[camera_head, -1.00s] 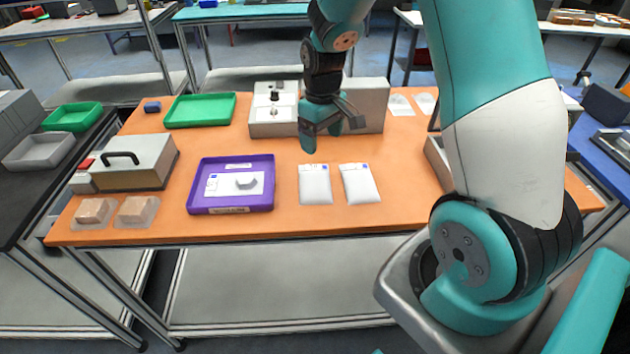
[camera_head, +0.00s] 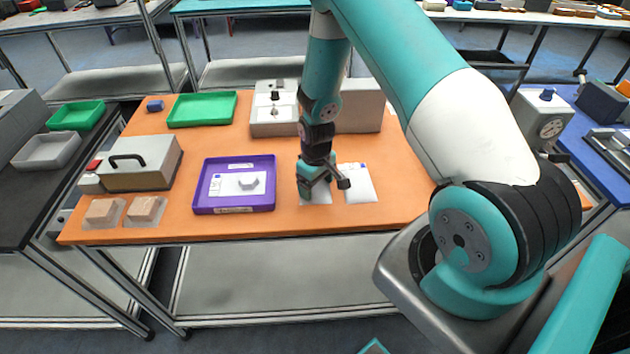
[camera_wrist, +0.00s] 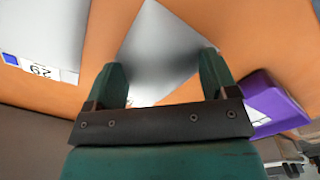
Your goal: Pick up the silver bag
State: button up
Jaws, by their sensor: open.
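Two silver-white bags lie flat side by side on the orange table top. My gripper (camera_head: 318,182) is open above the left bag (camera_head: 318,196) and hides most of it. The right bag (camera_head: 358,184) lies just beside it, with a small blue mark at its top. In the wrist view, the left bag (camera_wrist: 158,45) shows between and beyond the two open fingers (camera_wrist: 165,85). The other bag (camera_wrist: 45,30) shows at the upper left there, with a printed label. I cannot tell whether the fingertips touch the left bag.
A purple tray (camera_head: 196,190) with a white card and a small part stands left of the bags. A grey case (camera_head: 140,165) with a handle, a green tray (camera_head: 172,120) and two brown packs (camera_head: 145,208) are further left. White-grey boxes (camera_head: 358,112) stand behind my gripper.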

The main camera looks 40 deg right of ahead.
jog(key=shift+f, duration=0.3)
jog(key=c, duration=1)
